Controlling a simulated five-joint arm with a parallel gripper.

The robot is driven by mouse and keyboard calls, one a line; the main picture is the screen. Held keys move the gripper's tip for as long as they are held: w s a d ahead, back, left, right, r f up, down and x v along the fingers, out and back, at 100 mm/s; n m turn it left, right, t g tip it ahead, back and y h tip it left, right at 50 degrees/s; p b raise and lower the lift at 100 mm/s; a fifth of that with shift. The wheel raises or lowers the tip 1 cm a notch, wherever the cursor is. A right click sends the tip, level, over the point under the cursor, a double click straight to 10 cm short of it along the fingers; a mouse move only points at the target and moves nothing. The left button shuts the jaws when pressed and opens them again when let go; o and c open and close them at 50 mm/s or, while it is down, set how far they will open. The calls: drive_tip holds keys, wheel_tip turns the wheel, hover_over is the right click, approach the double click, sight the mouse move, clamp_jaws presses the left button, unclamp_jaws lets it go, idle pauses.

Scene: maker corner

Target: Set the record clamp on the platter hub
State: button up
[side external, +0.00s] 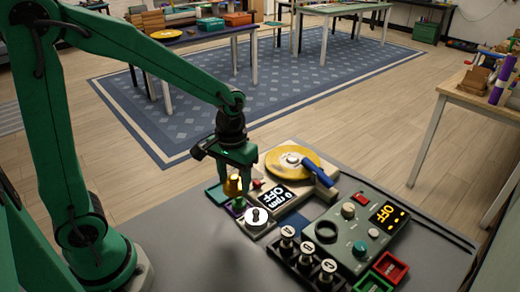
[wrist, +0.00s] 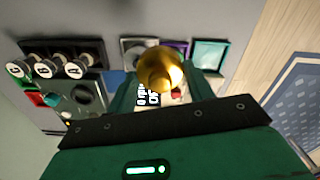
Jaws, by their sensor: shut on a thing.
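The record clamp (side external: 232,186) is a shiny gold knob between the fingers of my gripper (side external: 238,170). In the wrist view the gold clamp (wrist: 160,70) sits between the green fingers of my gripper (wrist: 163,88), which is shut on it. The turntable platter (side external: 270,167) carries a yellow disc with a pale centre, the platter hub (side external: 292,160). My gripper is left of the platter and nearer the camera, above small trays. The turntable's display (side external: 280,195) reads 0 rpm OFF. The clamp's underside cannot be made out.
A blue tonearm (side external: 319,175) lies at the platter's right. A teal tray (side external: 217,196) and a white round dial (side external: 257,216) are near my gripper. A rack of lettered stamps (side external: 305,256), a control box (side external: 352,232), and red (side external: 391,266) and green bins (side external: 371,283) stand at the front right.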

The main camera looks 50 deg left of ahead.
drive_tip(key=w+a+r, duration=0.1)
drive_tip(key=w, duration=1.2)
drive_tip(key=n, duration=0.1)
hover_over(293, 159)
drive_tip(key=shift+s+d+f, duration=0.1)
drive_tip(key=shift+s+f, duration=0.15)
drive_tip(key=shift+f, duration=0.25)
drive_tip(key=shift+s+f, duration=0.2)
drive_tip(key=shift+f, duration=0.25)
drive_tip(key=shift+w+f, duration=0.15)
drive_tip(key=shift+w, duration=0.35)
drive_tip(key=shift+f, duration=0.15)
drive_tip(key=shift+f, duration=1.75)
drive_tip(key=shift+f, duration=0.5)
